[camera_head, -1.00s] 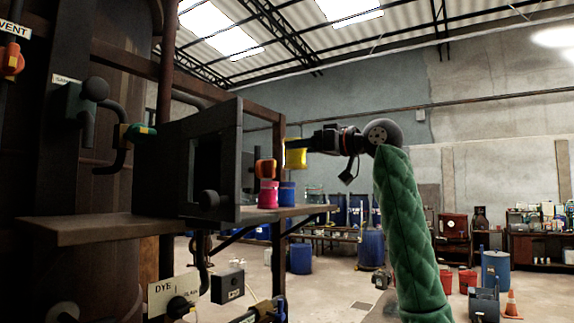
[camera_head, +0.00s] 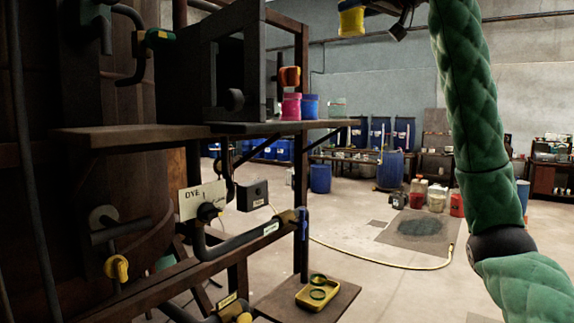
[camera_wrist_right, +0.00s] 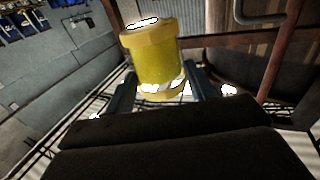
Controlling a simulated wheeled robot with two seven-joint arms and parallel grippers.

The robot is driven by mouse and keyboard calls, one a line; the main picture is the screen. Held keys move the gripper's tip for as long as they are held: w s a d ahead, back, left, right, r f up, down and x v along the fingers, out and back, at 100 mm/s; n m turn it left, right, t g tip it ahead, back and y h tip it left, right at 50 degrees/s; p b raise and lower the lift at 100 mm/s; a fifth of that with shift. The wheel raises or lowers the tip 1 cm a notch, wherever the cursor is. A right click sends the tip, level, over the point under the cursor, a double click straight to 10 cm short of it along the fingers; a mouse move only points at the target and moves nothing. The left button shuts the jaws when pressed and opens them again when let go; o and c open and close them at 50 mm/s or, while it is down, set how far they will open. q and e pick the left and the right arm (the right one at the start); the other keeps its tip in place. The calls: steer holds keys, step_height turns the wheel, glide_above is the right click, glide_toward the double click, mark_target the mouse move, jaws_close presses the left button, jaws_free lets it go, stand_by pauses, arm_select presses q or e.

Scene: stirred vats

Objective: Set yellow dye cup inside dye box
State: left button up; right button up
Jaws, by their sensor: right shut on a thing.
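The yellow dye cup (camera_head: 351,20) is at the top edge of the head view, up and right of the shelf. My right gripper (camera_head: 367,6) is shut on it, partly cut off by the frame. In the right wrist view the yellow cup (camera_wrist_right: 152,60) sits between the two dark fingers (camera_wrist_right: 160,78). The dark box, which looks like the dye box (camera_head: 196,75), stands on the shelf to the left with its front open. The cup is outside it and apart from it. The box's inside is too dark to read. My left gripper is not in view.
The shelf (camera_head: 150,136) carries a pink cup (camera_head: 291,107), a blue cup (camera_head: 310,106) and a pale greenish cup (camera_head: 337,107) right of the box. An orange-red item (camera_head: 290,77) is above them. Pipes and a yellow tray (camera_head: 317,294) are below.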

steer(key=s+d+m+t+h, duration=0.2)
steer(key=s+d+m+h, duration=0.1)
steer(key=s+h, duration=0.1)
step_height(320, 180, down, 66)
steer(key=d+m+t+h, duration=0.1)
steer(key=d+m+h, duration=0.1)
steer(key=m+h, duration=0.3)
steer(key=s+f, duration=0.7)
steer(key=f, duration=0.5)
steer(key=s+f+n+h, duration=0.1)
steer(key=s+f, duration=0.5)
steer(key=f, duration=0.7)
steer(key=shift+s+a+f, duration=0.15)
steer(key=shift+s+a, duration=0.15)
steer(key=shift+s, duration=0.1)
